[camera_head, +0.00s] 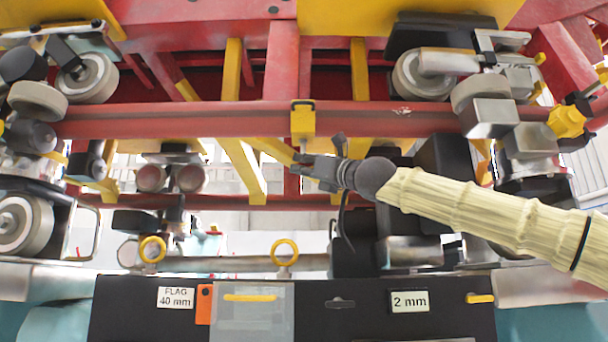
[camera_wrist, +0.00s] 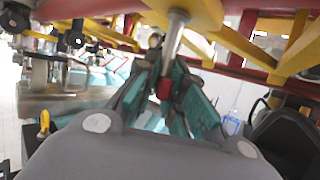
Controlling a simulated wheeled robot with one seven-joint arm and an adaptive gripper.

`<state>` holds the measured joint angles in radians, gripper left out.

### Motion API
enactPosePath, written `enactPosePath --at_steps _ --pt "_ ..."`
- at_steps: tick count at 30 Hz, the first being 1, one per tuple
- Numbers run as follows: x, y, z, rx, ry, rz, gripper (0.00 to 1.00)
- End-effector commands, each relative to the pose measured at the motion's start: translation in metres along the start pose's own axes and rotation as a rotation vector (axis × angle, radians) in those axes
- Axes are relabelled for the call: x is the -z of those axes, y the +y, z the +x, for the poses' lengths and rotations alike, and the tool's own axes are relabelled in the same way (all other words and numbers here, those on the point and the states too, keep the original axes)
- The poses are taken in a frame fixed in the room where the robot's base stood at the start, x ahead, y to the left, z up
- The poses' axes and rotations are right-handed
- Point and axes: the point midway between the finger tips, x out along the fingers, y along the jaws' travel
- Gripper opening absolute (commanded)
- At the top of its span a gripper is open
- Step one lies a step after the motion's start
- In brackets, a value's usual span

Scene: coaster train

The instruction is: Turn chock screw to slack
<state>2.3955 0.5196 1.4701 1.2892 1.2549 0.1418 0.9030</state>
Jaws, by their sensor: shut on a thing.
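The chock screw shows in the wrist view as a silver shaft (camera_wrist: 172,42) with a dark red lower end. It hangs down from a yellow block (camera_wrist: 192,10). My gripper (camera_head: 304,161) reaches in from the right, just below the block. In the wrist view my gripper's teal fingers (camera_wrist: 168,78) stand on both sides of the screw's lower end and are shut on it. The exact contact is partly hidden by the fingers.
Red and yellow frame beams (camera_head: 250,172) surround my gripper closely. Grey wheels (camera_head: 90,78) sit at the left and right.

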Motion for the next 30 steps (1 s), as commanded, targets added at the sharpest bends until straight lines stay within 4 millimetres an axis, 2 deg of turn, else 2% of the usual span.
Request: enactPosePath --at_steps 2,30 --pt "0.009 0.0024 -0.0014 0.013 0.004 -0.01 0.0" --pt "0.0087 0.0017 -0.0009 0.26 0.003 -0.11 0.0"
